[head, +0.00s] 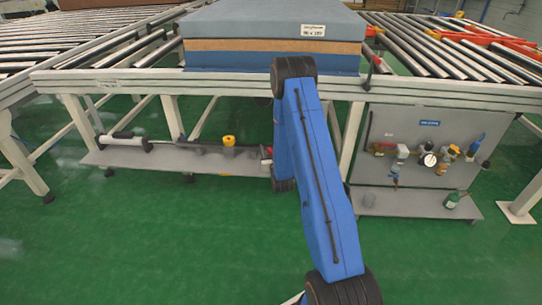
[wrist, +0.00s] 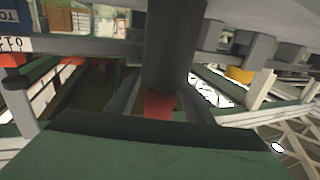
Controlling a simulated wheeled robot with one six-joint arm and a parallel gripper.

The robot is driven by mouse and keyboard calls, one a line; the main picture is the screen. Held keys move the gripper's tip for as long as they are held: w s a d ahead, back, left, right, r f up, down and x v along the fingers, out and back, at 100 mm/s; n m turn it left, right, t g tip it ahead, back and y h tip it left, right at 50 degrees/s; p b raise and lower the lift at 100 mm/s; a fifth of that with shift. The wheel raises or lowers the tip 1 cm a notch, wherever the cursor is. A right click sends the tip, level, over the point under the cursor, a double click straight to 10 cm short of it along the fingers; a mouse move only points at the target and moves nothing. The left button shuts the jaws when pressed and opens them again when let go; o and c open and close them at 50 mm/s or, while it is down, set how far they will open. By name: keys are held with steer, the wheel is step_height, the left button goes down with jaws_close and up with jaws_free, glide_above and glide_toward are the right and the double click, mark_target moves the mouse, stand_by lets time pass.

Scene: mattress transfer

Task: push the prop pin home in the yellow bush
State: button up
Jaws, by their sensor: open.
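The yellow bush (head: 229,141) stands on the low shelf under the conveyor in the head view, left of my blue arm. A yellow part, apparently the same bush, shows at the right in the wrist view (wrist: 240,75). A thick dark grey cylinder (wrist: 168,50) with a red part (wrist: 160,105) at its lower end fills the middle of the wrist view; it may be the prop pin, but I cannot tell for sure. My gripper (wrist: 161,98) is open, its dark fingers either side of the red part. Contact is unclear. In the head view my arm hides the gripper.
A blue-grey mattress (head: 270,22) lies on the roller conveyor above the shelf (head: 215,163). White frame legs (head: 172,118) flank the shelf. A panel with valves and a gauge (head: 420,145) stands at the right. The green floor in front is clear.

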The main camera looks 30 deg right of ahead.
jaws_close()
steer(key=shift+r, duration=0.15)
